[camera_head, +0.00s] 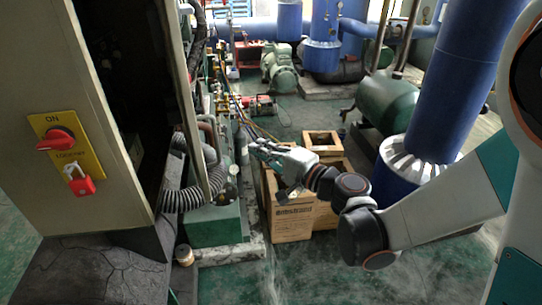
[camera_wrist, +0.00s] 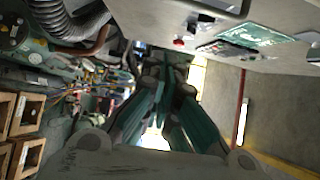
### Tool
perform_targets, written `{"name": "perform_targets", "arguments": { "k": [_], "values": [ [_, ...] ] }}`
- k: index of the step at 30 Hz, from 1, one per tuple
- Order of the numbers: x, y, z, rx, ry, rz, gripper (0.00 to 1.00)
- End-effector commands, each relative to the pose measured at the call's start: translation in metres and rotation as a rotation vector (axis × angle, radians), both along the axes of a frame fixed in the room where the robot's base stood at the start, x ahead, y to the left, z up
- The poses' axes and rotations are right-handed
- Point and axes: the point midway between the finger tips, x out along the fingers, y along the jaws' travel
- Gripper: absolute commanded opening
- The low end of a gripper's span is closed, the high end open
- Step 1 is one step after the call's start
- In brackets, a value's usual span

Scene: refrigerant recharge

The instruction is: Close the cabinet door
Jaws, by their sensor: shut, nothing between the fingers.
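The grey-beige cabinet (camera_head: 50,95) stands at the left in the head view. A yellow plate (camera_head: 68,148) on its front panel carries a red rotary switch and a red padlock. A dark opening (camera_head: 135,90) shows right of this panel, so the cabinet stands open. A narrow pale upright panel (camera_head: 186,95) borders the opening on the right, seen nearly edge-on; it looks like the door. My gripper (camera_head: 258,148) is right of that panel, apart from it, above the wooden crates. Its fingers (camera_wrist: 160,75) are together and empty in the wrist view.
Wooden crates (camera_head: 292,222) stand below my gripper. A ribbed hose (camera_head: 195,193) and green machinery (camera_head: 222,222) lie between cabinet and crates. A blue pipe (camera_head: 455,85) stands at right. Green floor (camera_head: 360,275) is clear in front. A pale panel (camera_wrist: 275,20) fills the wrist view's upper right.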

Motion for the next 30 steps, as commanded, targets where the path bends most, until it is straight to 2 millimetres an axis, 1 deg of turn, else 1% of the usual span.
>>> {"name": "perform_targets", "arguments": {
  "k": [1, 6, 7, 9, 13, 18, 28, 30],
  "values": [
    [0.006, 0.01, -0.002, 0.0, 0.0, 0.004, 0.0],
    [0.026, 0.035, -0.002, 0.0, 0.0, 0.003, 0.0],
    [0.025, 0.04, -0.002, 0.0, 0.0, 0.004, 0.0],
    [0.016, 0.048, -0.002, 0.0, 0.0, 0.004, 0.0],
    [0.007, 0.059, -0.001, 0.0, 0.0, 0.003, 0.0],
    [0.002, 0.065, -0.001, 0.0, 0.0, 0.0, 0.0],
    [0.002, 0.065, 0.0, 0.0, 0.0, 0.0, 0.0],
    [0.0, 0.068, 0.0, 0.0, 0.0, 0.001, 0.0]
  ]
}}
